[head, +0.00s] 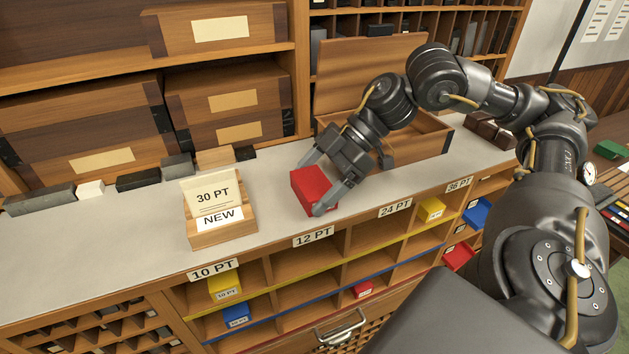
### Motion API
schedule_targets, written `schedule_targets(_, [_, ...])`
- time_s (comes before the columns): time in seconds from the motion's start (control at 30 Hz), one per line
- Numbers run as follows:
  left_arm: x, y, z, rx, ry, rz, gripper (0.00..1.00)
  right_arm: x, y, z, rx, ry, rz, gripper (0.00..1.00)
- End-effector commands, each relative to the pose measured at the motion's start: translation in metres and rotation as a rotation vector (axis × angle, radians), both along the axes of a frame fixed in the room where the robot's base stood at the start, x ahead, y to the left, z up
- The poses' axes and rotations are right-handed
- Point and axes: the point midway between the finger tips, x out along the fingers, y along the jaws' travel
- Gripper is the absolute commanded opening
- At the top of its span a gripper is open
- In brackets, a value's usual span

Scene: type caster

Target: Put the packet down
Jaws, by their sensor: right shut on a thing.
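The red packet (311,188) is at the middle of the grey counter top (120,228) in the head view. My right gripper (317,184) reaches in from the right and is shut on the red packet, one finger on each side. The packet is tilted in the picture, and I cannot tell whether its underside touches the counter. My left gripper is not in view.
A wooden card holder (220,222) reading "30 PT" and "NEW" stands left of the packet. An open wooden box (418,138) stands behind my right arm. Labelled pigeonholes below hold a yellow packet (224,286), a blue packet (237,316) and others. The counter's left front is clear.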

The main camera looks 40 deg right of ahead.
Motion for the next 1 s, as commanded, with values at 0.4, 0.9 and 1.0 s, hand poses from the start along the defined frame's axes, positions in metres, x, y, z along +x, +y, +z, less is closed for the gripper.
schedule_targets(0.4, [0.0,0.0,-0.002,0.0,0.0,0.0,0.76,0.0,0.0,-0.003,0.0,0.0,0.0,0.99])
schedule_targets(0.9, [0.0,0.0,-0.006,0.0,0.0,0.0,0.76,-0.006,-0.02,0.018,0.001,-0.005,-0.004,1.0])
schedule_targets(1.0, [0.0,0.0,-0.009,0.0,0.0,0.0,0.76,-0.01,-0.035,0.034,0.0,-0.004,-0.004,1.0])
